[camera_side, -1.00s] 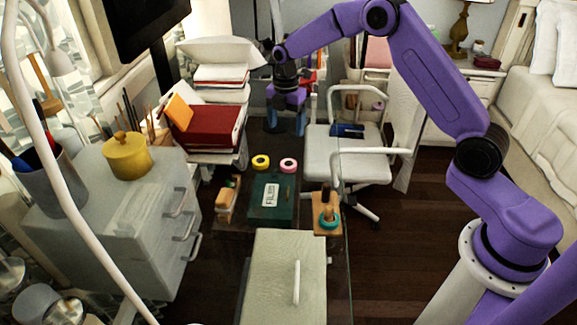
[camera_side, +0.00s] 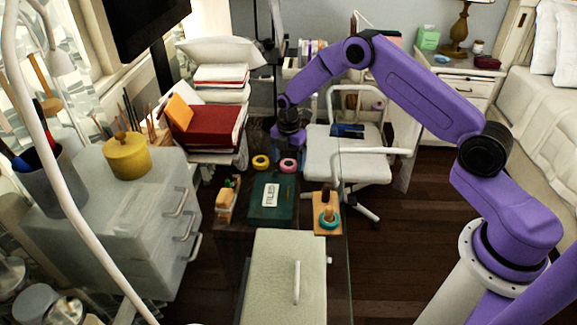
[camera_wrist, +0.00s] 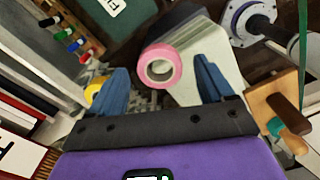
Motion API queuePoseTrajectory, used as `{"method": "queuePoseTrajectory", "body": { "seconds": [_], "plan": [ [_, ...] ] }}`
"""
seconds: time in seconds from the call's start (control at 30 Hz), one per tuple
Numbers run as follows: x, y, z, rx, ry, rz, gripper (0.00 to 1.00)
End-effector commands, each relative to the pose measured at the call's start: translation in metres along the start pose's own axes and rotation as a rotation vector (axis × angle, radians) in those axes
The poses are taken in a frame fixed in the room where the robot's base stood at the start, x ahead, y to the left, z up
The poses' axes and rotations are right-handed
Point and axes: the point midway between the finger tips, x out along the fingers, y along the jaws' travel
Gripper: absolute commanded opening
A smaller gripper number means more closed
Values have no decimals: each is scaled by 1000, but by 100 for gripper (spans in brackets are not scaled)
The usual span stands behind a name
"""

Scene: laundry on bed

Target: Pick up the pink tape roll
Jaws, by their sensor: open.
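The pink tape roll (camera_side: 288,165) sits beside a yellow tape roll (camera_side: 261,162), just behind the dark green "FILES" box (camera_side: 271,197), in the side view. In the wrist view the pink tape roll (camera_wrist: 160,66) appears between and slightly beyond my two blue fingers, with its hole facing the camera. My gripper (camera_side: 290,142) is above and slightly behind the roll in the side view. In the wrist view my gripper (camera_wrist: 163,90) is open with nothing between its fingers. The yellow roll (camera_wrist: 93,92) is partly hidden behind the left finger.
A wooden stand with a teal ring (camera_side: 328,217) is right of the green box. A small wooden holder (camera_side: 228,203) is on its left. A white chair (camera_side: 345,150) stands close on the right, and stacked books (camera_side: 207,122) stand on the left.

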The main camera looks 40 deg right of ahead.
Motion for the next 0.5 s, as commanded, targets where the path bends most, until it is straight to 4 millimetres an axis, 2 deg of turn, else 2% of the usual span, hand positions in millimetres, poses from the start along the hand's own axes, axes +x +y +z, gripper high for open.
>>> {"method": "queuePoseTrajectory", "body": {
  "seconds": [0.1,0.3,0.33,0.5],
  "plan": [
    [7,0,0,1,0,1,81],
    [7,0,0,1,0,1,81],
    [7,0,0,1,0,1,78],
    [7,0,0,1,0,1,22]
  ]
}}
